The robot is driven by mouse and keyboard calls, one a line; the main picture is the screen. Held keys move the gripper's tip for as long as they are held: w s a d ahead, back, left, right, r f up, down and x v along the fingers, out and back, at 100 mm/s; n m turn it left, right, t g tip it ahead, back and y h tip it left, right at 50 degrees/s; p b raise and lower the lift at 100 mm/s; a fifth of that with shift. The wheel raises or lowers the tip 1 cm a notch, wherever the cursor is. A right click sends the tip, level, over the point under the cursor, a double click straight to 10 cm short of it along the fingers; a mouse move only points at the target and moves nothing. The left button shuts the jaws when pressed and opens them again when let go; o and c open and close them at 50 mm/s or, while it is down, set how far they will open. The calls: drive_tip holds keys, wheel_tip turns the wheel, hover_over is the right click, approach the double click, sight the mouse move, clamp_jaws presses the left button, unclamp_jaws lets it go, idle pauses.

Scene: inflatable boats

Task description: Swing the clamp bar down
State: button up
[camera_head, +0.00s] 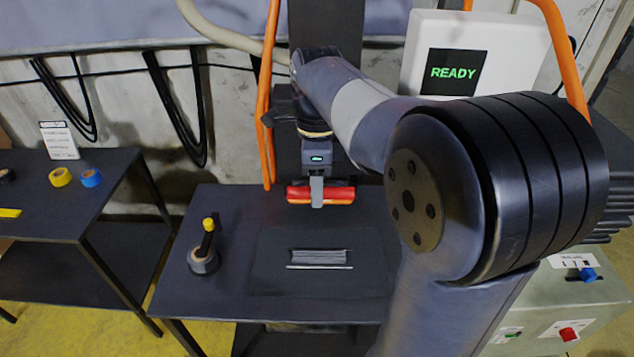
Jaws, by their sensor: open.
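A short red bar (335,194), which looks like the clamp bar, lies crosswise near the back of the dark work table, above a flat plate. My gripper (317,192) points down at the middle of the bar. One grey finger shows in front of the bar; the other finger is hidden. The gripper is open, and I cannot tell whether it touches the bar. The plate (270,262) has a slot holding a thin striped stack (318,258), in front of the bar and apart from it.
A lever with a yellow knob (208,225) stands on the table's left side. A side table (50,200) at left holds yellow and blue rolls. A white box (480,50) reads "READY". A control panel (560,300) with blue and red knobs is at right. Orange hoses hang behind.

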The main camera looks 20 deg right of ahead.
clamp_jaws()
idle(0.5)
